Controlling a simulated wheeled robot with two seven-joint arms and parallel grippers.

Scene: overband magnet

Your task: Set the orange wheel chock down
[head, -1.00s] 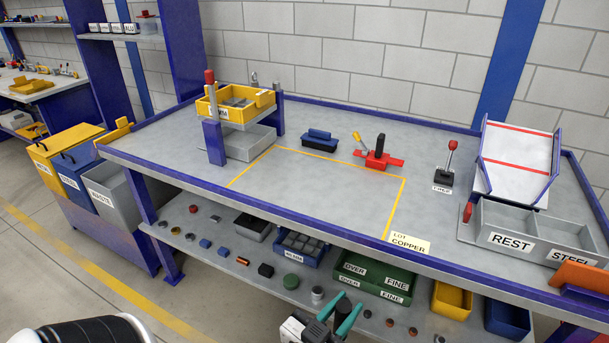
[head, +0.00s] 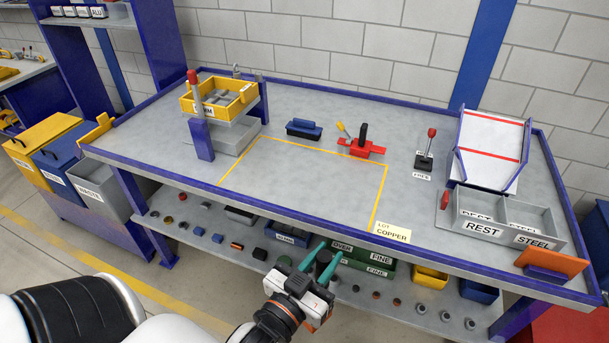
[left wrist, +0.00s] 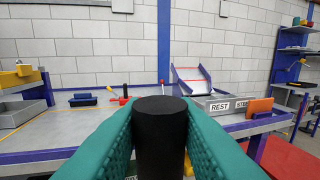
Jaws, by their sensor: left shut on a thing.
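My left gripper (head: 324,258), with teal fingers, is shut on a black cylinder (left wrist: 160,135). The cylinder stands upright between the fingers in the left wrist view, and its lower end is hidden. In the head view the gripper is in front of the bench (head: 290,185), over the lower shelf's front side. I see no clear orange wheel chock in the gripper. An orange slab (head: 551,262) leans on a blue block at the bench's right front; it also shows in the left wrist view (left wrist: 261,106). My right gripper is not in view.
A yellow outline encloses bare bench top. Behind it are a yellow bin (head: 218,94), a blue-black block (head: 304,129) and a red clamp (head: 362,146). A grey REST/STEEL tray (head: 500,222) and a white chute (head: 490,150) stand right. The lower shelf holds several bins and small parts.

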